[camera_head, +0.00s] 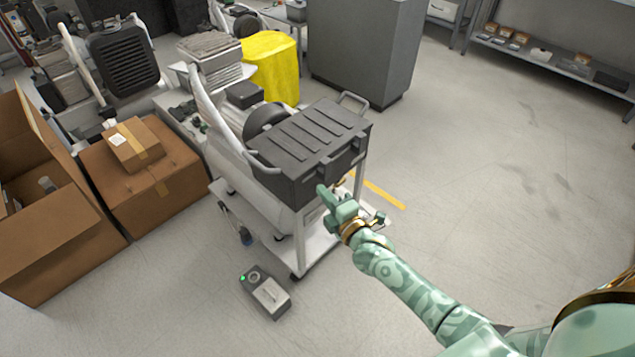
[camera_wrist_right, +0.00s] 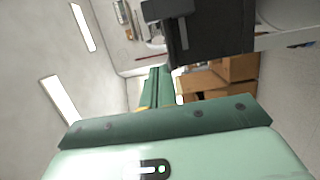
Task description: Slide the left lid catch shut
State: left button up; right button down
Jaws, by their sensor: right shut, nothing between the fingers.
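A dark grey lidded case (camera_head: 310,140) sits on top of a white wheeled cart. Two dark catches show on its front side, the left lid catch (camera_head: 325,168) nearer the gripper; I cannot tell its position along its slide. My right gripper (camera_head: 323,190) is shut and empty, its fingertips close to the case front just below the left catch; I cannot tell whether they touch. In the right wrist view the closed green fingers (camera_wrist_right: 155,88) point towards the dark case (camera_wrist_right: 215,35), with a protruding dark block on it. My left gripper is not in view.
A small grey box with a green light (camera_head: 265,292) lies on the floor before the cart. Cardboard boxes (camera_head: 150,185) stand at the left. A grey cabinet (camera_head: 365,50) and yellow cover (camera_head: 270,68) are behind. The floor at the right is clear.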

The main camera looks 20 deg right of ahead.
jog(key=s+p, duration=0.1)
jog(key=s, duration=0.3)
jog(key=shift+s+d, duration=0.15)
jog(key=shift+s, duration=0.25)
